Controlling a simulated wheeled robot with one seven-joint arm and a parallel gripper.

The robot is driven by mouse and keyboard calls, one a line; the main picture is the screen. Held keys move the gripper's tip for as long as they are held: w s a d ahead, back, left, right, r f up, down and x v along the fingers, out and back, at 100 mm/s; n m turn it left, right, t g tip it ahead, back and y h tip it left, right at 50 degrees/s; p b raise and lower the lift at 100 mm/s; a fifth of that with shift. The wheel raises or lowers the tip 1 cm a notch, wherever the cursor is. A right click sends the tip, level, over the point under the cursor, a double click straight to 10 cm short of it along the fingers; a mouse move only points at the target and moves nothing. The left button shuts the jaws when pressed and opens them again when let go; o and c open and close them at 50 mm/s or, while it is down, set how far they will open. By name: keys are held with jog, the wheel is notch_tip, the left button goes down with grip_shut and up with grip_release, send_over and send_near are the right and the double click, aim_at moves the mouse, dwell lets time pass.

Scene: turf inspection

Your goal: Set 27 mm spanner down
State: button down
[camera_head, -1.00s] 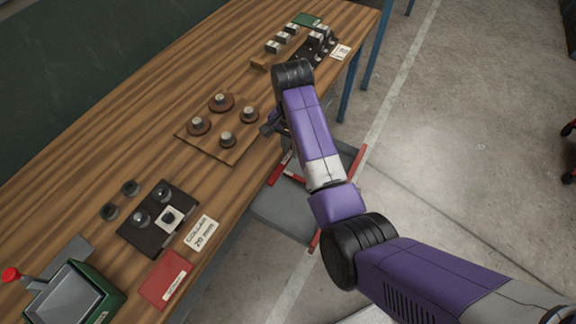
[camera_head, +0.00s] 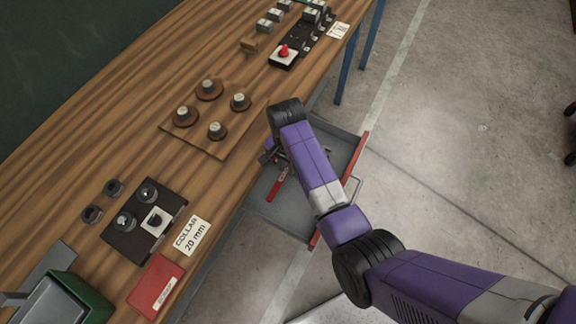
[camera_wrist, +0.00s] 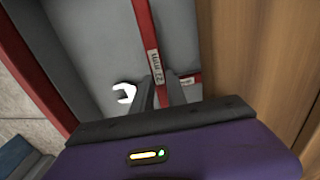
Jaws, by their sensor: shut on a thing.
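My gripper (camera_wrist: 160,84) is shut on the red-handled 27 mm spanner (camera_wrist: 145,35), whose white label shows between the fingers. The handle runs up out of the wrist view, so that end is hidden. The spanner is over the open grey drawer (camera_wrist: 85,45); I cannot tell if it touches the floor of it. A pale open spanner jaw (camera_wrist: 124,92) and a short red labelled piece (camera_wrist: 190,79) show on either side of the fingers, perhaps one second spanner lying crosswise. In the head view a red handle (camera_head: 277,187) shows in the drawer below my wrist.
The drawer's red front edge (camera_head: 354,165) and handle stand out over the concrete floor. The wooden bench (camera_head: 75,140) runs along its left. On it are a board with several round pieces (camera_head: 222,145), a dark collar block (camera_head: 130,240) and a red box (camera_head: 155,287).

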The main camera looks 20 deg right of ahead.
jog(key=shift+f, duration=0.25)
jog(key=shift+f, duration=0.3)
jog(key=shift+f, duration=0.1)
jog(key=c, duration=1.3)
grip_release()
notch_tip(320, 180, up, 13)
jog(key=shift+r+b, duration=0.15)
jog(key=shift+b, duration=0.35)
